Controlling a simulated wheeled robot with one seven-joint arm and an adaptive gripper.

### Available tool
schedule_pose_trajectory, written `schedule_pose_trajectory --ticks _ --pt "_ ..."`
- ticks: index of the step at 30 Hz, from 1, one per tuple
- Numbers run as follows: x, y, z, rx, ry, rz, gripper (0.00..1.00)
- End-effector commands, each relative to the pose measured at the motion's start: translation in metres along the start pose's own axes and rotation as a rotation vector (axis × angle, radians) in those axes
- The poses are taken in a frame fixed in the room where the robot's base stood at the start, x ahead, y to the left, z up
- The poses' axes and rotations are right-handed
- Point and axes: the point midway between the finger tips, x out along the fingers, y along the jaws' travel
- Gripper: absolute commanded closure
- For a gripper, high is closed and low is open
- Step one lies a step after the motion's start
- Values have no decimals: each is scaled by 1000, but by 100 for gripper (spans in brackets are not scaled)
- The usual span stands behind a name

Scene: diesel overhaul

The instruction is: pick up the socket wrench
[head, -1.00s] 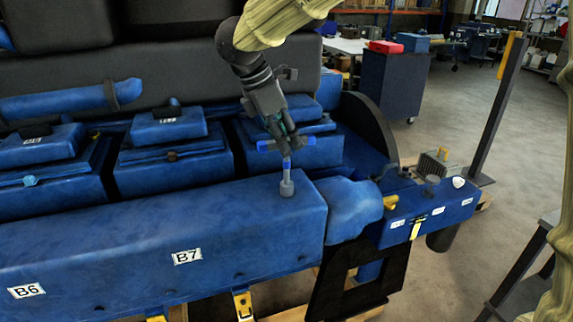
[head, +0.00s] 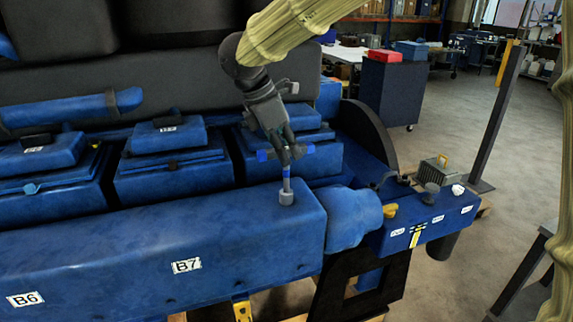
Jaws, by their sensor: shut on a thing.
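The socket wrench (head: 287,188) is a T-shaped tool with blue ends on its crossbar, a thin shaft and a grey socket at the bottom. It stands roughly upright over the right end of the long blue engine housing marked B7. Its socket is at the top surface; I cannot tell whether it touches. My gripper (head: 286,150) comes down from above and is shut on the wrench at its crossbar. The fingers hide the middle of the crossbar.
The blue housing (head: 120,259) runs along the front. Blue covers (head: 172,171) stand behind it, with a dark curved plate (head: 369,130) to the right. A grey finned box (head: 433,171) and an upright post (head: 498,123) are farther right. Open floor lies beyond.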

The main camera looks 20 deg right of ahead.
Motion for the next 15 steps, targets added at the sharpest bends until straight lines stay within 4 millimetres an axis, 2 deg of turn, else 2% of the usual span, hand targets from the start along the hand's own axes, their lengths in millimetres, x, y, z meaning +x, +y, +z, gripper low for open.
schedule_pose_trajectory --ticks 5,12,15 --pt "-8 1 3 1 0 3 100" --pt "-32 0 13 2 1 4 100" --pt "-34 -13 10 -1 -1 2 100"
